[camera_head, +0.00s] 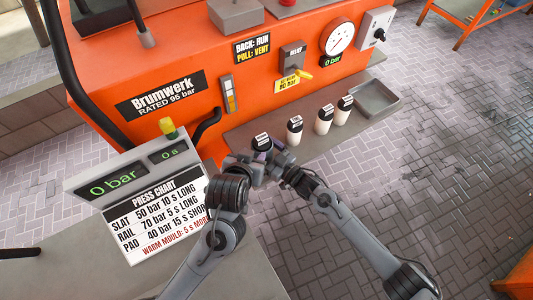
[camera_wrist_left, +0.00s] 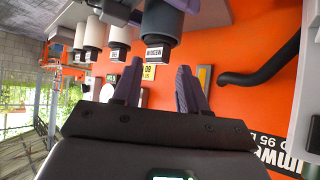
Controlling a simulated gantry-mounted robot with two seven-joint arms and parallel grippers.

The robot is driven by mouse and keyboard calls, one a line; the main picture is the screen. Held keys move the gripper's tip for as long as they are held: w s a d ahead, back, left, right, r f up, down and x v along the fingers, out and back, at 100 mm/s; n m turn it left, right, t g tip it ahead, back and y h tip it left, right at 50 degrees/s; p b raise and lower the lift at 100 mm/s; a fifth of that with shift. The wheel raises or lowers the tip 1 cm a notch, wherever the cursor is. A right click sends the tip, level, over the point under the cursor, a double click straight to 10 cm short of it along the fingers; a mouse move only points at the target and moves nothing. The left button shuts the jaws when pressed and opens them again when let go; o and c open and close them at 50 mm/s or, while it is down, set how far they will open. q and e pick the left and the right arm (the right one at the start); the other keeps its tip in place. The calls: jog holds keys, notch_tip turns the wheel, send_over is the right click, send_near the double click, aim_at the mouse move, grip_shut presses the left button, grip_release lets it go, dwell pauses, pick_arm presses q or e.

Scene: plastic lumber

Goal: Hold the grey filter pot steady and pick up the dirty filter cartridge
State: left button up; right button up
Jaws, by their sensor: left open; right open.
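A dark grey cylinder with a labelled black cap, seemingly the grey filter pot (camera_head: 262,141), stands at the near end of the shelf. It also shows at the top of the left wrist view (camera_wrist_left: 160,24). No separate dirty cartridge can be made out. My left gripper (camera_head: 252,160) is close to the pot. In the left wrist view its purple fingers (camera_wrist_left: 158,88) are open and empty, with the pot beyond their tips. My right gripper (camera_head: 276,158) is open beside the left one, near the pot; its fingers are partly hidden, and contact cannot be told.
Three white bottles with black caps (camera_head: 323,120) stand in a row farther along the shelf (camera_head: 245,134). A grey tray (camera_head: 375,100) lies beyond them. The orange press (camera_head: 200,75) rises behind. The press chart board (camera_head: 150,210) stands left of my arms.

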jog(key=shift+c, duration=0.5)
jog(key=c, duration=1.1)
pick_arm(q)
jog(key=o, duration=0.6)
jog(key=shift+c, duration=0.2)
pick_arm(e)
jog(key=shift+o, duration=0.2)
